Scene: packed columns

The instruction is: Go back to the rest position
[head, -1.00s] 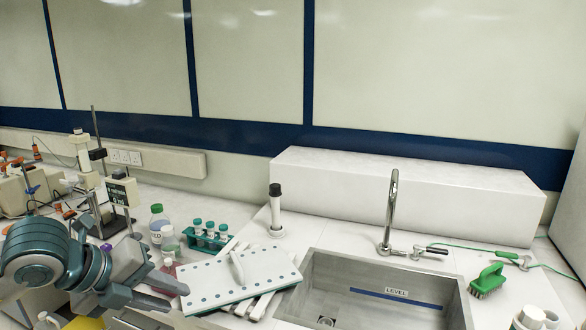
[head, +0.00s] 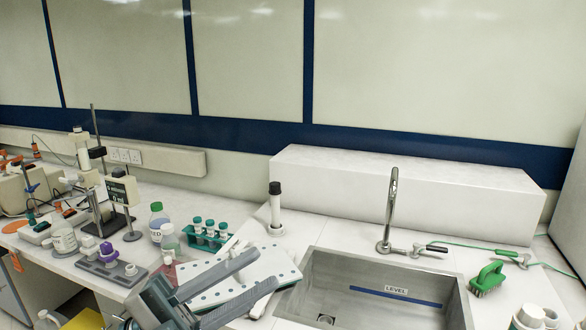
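My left gripper (head: 265,269) is at the bottom of the head view, left of the sink. Its two grey fingers are apart and point up and to the right, with nothing visible between them but the board. They show in front of a white board with teal dots (head: 283,256); I cannot tell whether they touch it. My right gripper is not in view.
The steel sink (head: 448,293) with its tap (head: 392,205) is to the right. A green brush (head: 489,278) lies beyond its right edge. A test tube rack (head: 208,242) and bottles, including a blue-liquid bottle (head: 158,225), stand on the left counter, near a stand (head: 98,170).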

